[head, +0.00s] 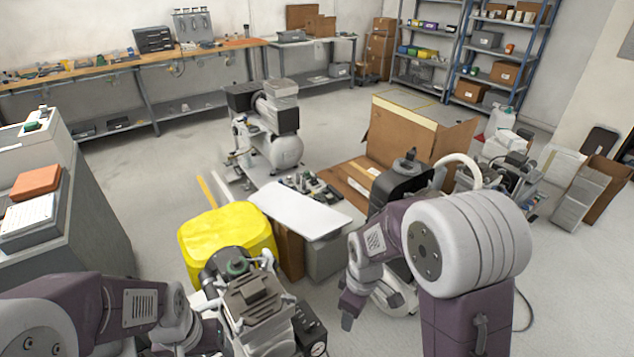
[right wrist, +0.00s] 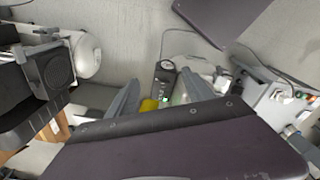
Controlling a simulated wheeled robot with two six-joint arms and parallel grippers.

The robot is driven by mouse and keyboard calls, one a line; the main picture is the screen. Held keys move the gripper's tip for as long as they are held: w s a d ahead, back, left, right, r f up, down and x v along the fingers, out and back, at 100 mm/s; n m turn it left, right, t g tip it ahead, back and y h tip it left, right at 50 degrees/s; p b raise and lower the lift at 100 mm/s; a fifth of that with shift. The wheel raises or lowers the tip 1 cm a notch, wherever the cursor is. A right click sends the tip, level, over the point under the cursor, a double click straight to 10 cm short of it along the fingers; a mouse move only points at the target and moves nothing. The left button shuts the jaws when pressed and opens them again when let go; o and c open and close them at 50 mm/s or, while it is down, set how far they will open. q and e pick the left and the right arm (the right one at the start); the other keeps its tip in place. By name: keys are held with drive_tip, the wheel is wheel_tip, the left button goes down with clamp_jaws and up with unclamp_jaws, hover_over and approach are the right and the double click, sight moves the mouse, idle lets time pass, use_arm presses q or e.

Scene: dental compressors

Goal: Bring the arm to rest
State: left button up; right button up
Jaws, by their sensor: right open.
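My right arm (head: 455,240) comes in at the right of the head view, bent, with its gripper (head: 350,305) hanging low over the floor, right of the centre. In the right wrist view, the two grey fingers of the right gripper (right wrist: 158,92) are spread apart with nothing held between them. My left arm (head: 110,305) lies low along the bottom left of the head view. The left gripper is around the bottom edge beside the near compressor (head: 255,305), and its fingers cannot be made out.
A yellow tank (head: 225,240) and a white-topped box (head: 300,212) stand in the middle. Another compressor (head: 270,130) and an open cardboard box (head: 415,135) are behind. A grey cabinet (head: 85,220) is at left. Workbenches (head: 120,65) and shelves (head: 430,45) line the walls. Floor is clear at left centre.

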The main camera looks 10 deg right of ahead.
drive_tip(key=s+d+r+m+p, duration=0.2)
drive_tip(key=s+r+m+p, duration=0.4)
drive_tip(key=r+m+p, duration=0.3)
wheel_tip(320, 180, up, 3)
drive_tip(key=shift+s+d+m+t+p, duration=0.15)
drive_tip(key=shift+s+m+t+p, duration=0.2)
drive_tip(key=shift+m, duration=0.25)
idle(0.5)
